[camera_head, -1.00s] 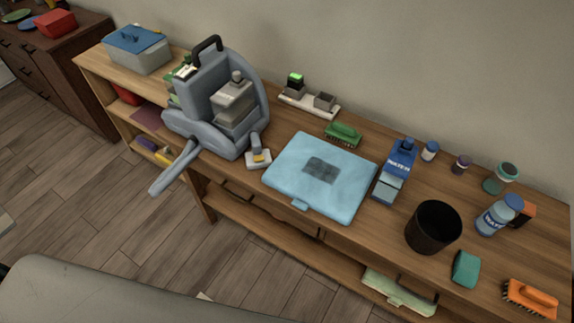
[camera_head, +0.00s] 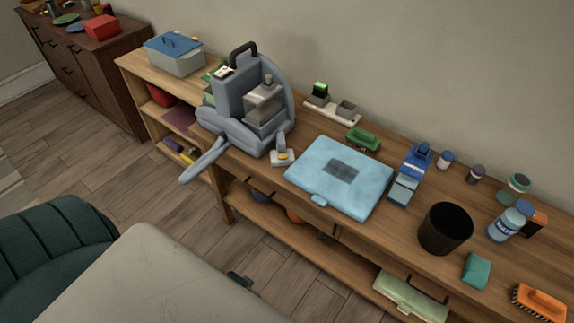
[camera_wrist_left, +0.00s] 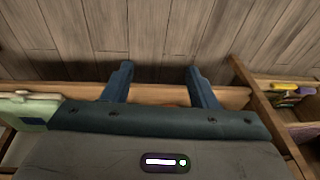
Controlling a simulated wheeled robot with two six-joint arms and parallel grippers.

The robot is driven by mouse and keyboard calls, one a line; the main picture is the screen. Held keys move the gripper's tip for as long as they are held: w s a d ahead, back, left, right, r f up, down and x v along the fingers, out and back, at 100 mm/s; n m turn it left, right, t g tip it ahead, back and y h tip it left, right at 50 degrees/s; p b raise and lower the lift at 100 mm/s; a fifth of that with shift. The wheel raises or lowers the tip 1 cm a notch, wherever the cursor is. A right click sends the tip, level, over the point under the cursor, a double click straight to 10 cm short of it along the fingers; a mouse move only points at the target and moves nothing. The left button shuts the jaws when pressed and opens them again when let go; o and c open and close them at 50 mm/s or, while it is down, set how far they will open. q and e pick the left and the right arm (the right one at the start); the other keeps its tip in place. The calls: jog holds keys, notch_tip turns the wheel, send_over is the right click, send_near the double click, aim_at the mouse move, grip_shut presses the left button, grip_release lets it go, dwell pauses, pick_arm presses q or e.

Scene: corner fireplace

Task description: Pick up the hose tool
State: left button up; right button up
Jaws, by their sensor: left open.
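A grey-blue cleaning machine (camera_head: 232,110) with a black handle and a clear tank stands on the left part of the long wooden bench. A grey tube (camera_head: 204,160) juts from it over the front edge. A small white and yellow tool head (camera_head: 282,157) rests on the bench at the machine's right side; it looks like the hose tool, at the end of the grey hose. My left gripper (camera_wrist_left: 160,85) is open and empty in the left wrist view, with a wooden edge and floor beyond its fingers. The tool does not show there. My right gripper is not in view.
A light blue case (camera_head: 370,190) lies right of the tool head. A blue box (camera_head: 409,175), a black bin (camera_head: 445,229) and several bottles stand farther right. A pale green case (camera_head: 411,296) is on the lower shelf. A dark green chair (camera_head: 50,255) is at lower left.

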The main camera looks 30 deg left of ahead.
pick_arm(q)
jog(key=w+r, duration=0.3)
jog(key=r, duration=0.5)
jog(key=w+r, duration=0.2)
jog(key=r, duration=0.7)
jog(key=n+g, duration=0.1)
jog(key=n, duration=0.8)
send_near(281, 141)
notch_tip(281, 141, down, 6)
jog(key=shift+w+a+r+p, duration=0.1)
jog(key=shift+w+r+p, duration=0.1)
jog(key=shift+p, duration=0.45)
jog(key=shift+f+p, duration=0.4)
jog(key=shift+f, duration=0.15)
jog(key=shift+w+a+f+p, duration=0.1)
jog(key=shift+w+f+p, duration=0.15)
jog(key=shift+f, duration=0.8)
jog(key=shift+w+a+f+p, duration=0.1)
jog(key=shift+w+f+p, duration=0.1)
jog(key=shift+f, duration=0.85)
grip_shut()
notch_tip(281, 141, up, 10)
jog(key=shift+r+b, duration=0.1)
jog(key=shift+b, duration=1.05)
